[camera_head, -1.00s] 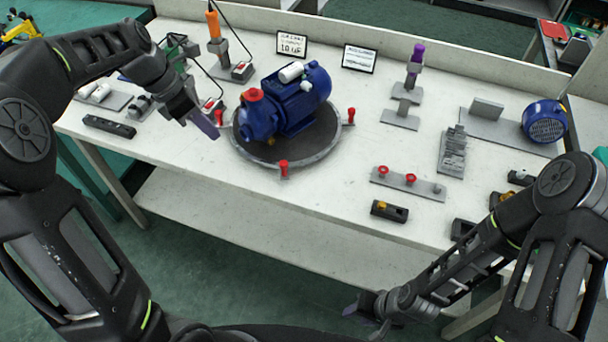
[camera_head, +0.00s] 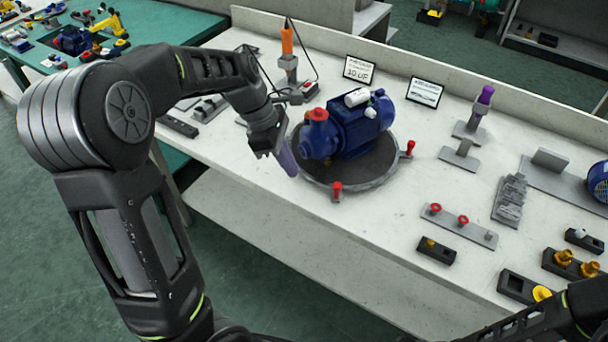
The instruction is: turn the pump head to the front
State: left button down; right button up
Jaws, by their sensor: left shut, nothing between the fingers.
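The blue pump (camera_head: 353,127) lies on a dark round turntable (camera_head: 372,174) on the white bench. Its head (camera_head: 318,135), with a red cap on top, points to the left and slightly to the front. Red pegs stand on the turntable rim, one at the front (camera_head: 337,190) and one at the right (camera_head: 409,148). My left gripper (camera_head: 287,160) is shut and empty, just left of the pump head at the turntable's left edge. I cannot tell whether it touches the rim. My right arm (camera_head: 540,325) shows only at the lower right; its gripper is out of view.
An orange-handled tool (camera_head: 287,45) stands behind the left gripper. Two signs (camera_head: 424,92) stand at the back. A purple-topped stand (camera_head: 480,110), a plate with red knobs (camera_head: 460,225) and small black blocks (camera_head: 436,250) lie to the right. The bench front beside the turntable is clear.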

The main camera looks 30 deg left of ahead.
pick_arm(q)
jog(key=x, duration=0.9)
jog(key=d, duration=0.1)
jog(key=w+d, duration=0.1)
jog(key=d, duration=0.1)
jog(key=shift+f+p, duration=0.1)
jog(key=shift+p, duration=0.3)
jog(key=shift+w+d+f, duration=0.1)
jog(key=shift+w+d, duration=0.05)
jog(key=shift+d, duration=0.25)
jog(key=shift+d, duration=0.1)
